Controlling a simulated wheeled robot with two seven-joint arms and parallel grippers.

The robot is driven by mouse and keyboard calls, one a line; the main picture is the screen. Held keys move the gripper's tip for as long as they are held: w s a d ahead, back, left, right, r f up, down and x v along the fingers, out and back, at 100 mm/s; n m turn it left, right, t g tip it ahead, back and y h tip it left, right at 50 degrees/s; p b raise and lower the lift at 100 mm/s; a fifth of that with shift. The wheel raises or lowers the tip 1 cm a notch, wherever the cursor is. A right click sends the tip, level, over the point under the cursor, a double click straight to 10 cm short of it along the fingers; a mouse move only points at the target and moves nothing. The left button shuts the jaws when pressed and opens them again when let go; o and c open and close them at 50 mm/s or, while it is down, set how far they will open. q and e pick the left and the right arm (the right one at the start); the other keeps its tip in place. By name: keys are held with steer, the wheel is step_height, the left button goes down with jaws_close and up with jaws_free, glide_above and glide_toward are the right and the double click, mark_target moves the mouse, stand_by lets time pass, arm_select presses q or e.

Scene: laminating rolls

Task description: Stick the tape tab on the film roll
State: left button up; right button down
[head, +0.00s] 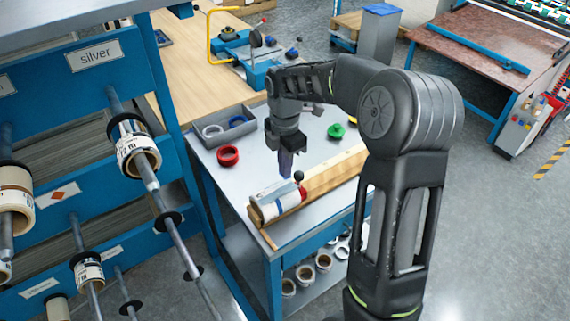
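The film roll (278,205), white with a blue label and a red part at its right end, lies on a wooden cradle at the front of the workbench. My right gripper (286,150) points down above the roll, apart from it. A small bluish-purple strip (286,165), which looks like the tape tab, hangs from between its dark fingers, and the fingers appear closed on it. The strip's lower end is just above the roll; I cannot tell whether it touches. My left gripper is not in view.
The workbench (245,180) carries a red ring (228,155), a grey tray (222,131), a green knob (336,131) and a yellow ring (363,131). A blue rack with rolls on rods (135,150) stands close at left.

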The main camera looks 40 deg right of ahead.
steer(key=shift+f+b, duration=1.15)
steer(key=shift+f, duration=0.7)
steer(key=shift+f, duration=0.2)
steer(key=c, duration=1.6)
jaws_free()
steer(key=shift+o, duration=0.2)
step_height(320, 180, up, 8)
steer(key=shift+f+b, duration=0.1)
steer(key=shift+b, duration=0.35)
